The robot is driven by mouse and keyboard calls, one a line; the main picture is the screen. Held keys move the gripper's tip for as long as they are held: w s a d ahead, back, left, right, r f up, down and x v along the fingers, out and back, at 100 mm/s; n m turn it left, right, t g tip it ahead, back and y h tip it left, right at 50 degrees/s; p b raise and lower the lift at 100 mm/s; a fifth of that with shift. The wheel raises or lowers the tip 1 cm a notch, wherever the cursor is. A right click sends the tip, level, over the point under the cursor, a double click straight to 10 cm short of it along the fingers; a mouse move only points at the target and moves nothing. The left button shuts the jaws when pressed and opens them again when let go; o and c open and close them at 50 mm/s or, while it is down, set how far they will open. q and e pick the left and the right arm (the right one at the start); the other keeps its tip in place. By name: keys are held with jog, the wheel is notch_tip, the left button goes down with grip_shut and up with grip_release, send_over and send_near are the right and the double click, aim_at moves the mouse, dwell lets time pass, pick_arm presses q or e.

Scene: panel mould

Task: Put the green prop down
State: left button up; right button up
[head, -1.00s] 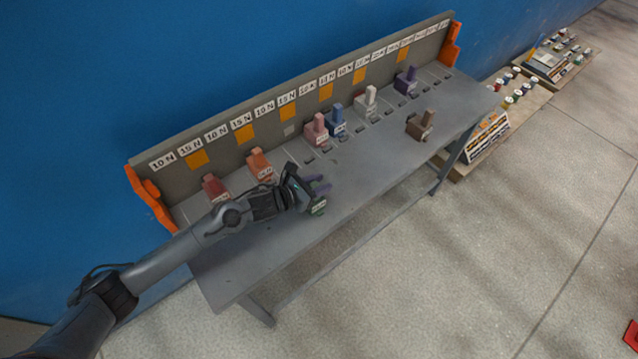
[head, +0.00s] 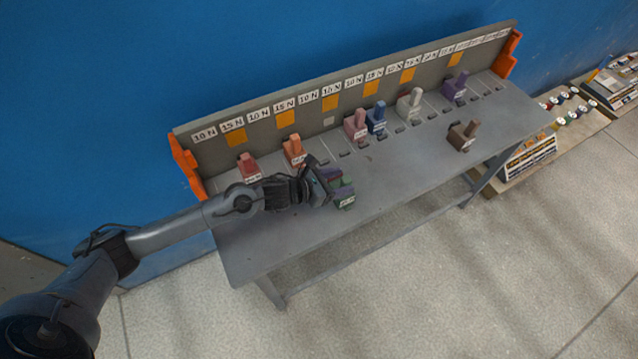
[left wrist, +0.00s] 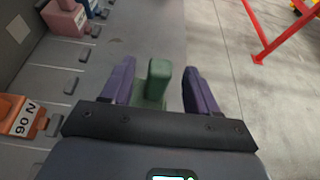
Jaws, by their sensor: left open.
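The green prop (head: 345,197) is at the front part of the grey table (head: 300,235), apart from the row of props along the back. Its upright green post (left wrist: 158,80) shows in the left wrist view between the two purple fingers. My left gripper (head: 337,180) is open around the post, with a clear gap on the right finger's side. The left wrist view also shows the open gripper (left wrist: 160,88). The prop's base is partly hidden by the gripper, and I cannot tell its exact contact with the table. My right gripper is out of view.
Red (head: 248,168), orange (head: 294,152), pink (head: 356,125), blue (head: 376,118), white (head: 409,105) and purple (head: 454,87) props line the labelled back panel (head: 330,95). A brown prop (head: 463,135) stands further right. The table's front is mostly clear.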

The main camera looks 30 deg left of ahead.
pick_arm(q)
jog(key=v, duration=0.7)
jog(key=s+d+f+n+y, duration=0.25)
jog(key=s+d+n, duration=0.25)
jog(key=n, duration=0.8)
jog(key=s+a+f+n+g+y, duration=0.1)
jog(key=s+n+g, duration=0.3)
jog(key=s+n, duration=0.6)
jog(key=s+a+f+n+g+y, duration=0.1)
jog(key=s+a+n+g+y, duration=0.1)
jog(key=s+n, duration=0.8)
jog(key=n+g+y, duration=0.1)
jog(key=n, duration=0.6)
jog(key=shift+f+g, duration=0.35)
jog(key=shift+g, duration=0.05)
jog(key=shift+r, duration=0.1)
